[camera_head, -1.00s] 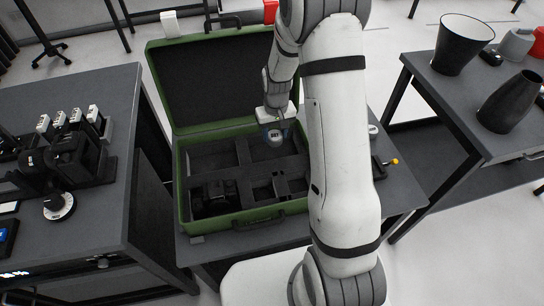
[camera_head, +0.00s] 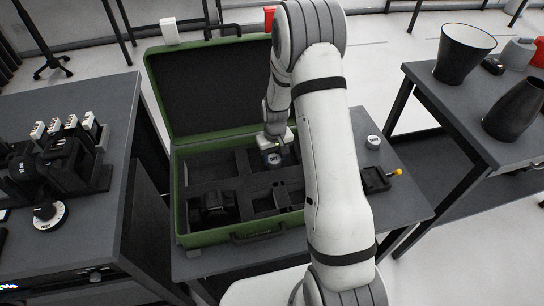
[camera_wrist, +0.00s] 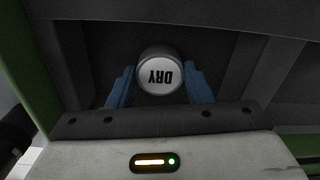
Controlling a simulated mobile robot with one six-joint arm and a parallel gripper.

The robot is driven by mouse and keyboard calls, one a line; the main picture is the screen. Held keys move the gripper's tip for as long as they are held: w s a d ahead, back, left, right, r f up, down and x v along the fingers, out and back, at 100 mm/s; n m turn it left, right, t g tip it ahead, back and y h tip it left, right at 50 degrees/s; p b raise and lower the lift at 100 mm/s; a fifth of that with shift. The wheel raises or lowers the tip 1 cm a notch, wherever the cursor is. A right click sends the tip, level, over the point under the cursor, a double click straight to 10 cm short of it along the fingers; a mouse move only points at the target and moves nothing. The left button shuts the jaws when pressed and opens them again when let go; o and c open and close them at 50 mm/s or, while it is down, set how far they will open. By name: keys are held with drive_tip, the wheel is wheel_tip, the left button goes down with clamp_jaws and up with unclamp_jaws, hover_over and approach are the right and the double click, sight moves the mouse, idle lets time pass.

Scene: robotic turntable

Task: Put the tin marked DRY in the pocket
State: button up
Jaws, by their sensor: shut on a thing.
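The tin marked DRY (camera_wrist: 160,75) is a small round tin with a pale lid, its lettering upside down in the wrist view. My gripper (camera_wrist: 160,88) is shut on it, with a blue finger on each side. In the head view the tin (camera_head: 274,158) hangs below my gripper (camera_head: 273,154), over the back right part of the open green case (camera_head: 180,212). The case has dark foam with several pockets, and dark foam walls surround the tin in the wrist view. I cannot tell whether the tin touches the pocket floor.
A dark camera-like item (camera_head: 212,207) sits in the case's front left pocket. A white-lidded tin (camera_head: 373,142) and a dark tray (camera_head: 375,180) with a yellow knob stand right of the case. The case lid (camera_head: 215,85) stands open behind. My arm hides the case's right edge.

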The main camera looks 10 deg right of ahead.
sight(275, 159)
drive_tip(key=shift+f, duration=0.1)
drive_tip(key=o, duration=1)
wheel_tip(275, 159, up, 12)
drive_tip(key=s+r+t, duration=0.1)
drive_tip(key=s+r, duration=0.9)
drive_tip(key=r, duration=0.2)
drive_tip(key=shift+m+t, duration=0.6)
drive_tip(key=shift+m, duration=0.3)
drive_tip(key=s+r, duration=0.1)
drive_tip(key=s, duration=0.4)
drive_tip(key=s+r, duration=0.2)
drive_tip(key=s, duration=0.3)
drive_tip(key=s+a+r, duration=0.1)
drive_tip(key=s+r, duration=0.1)
drive_tip(key=s, duration=0.3)
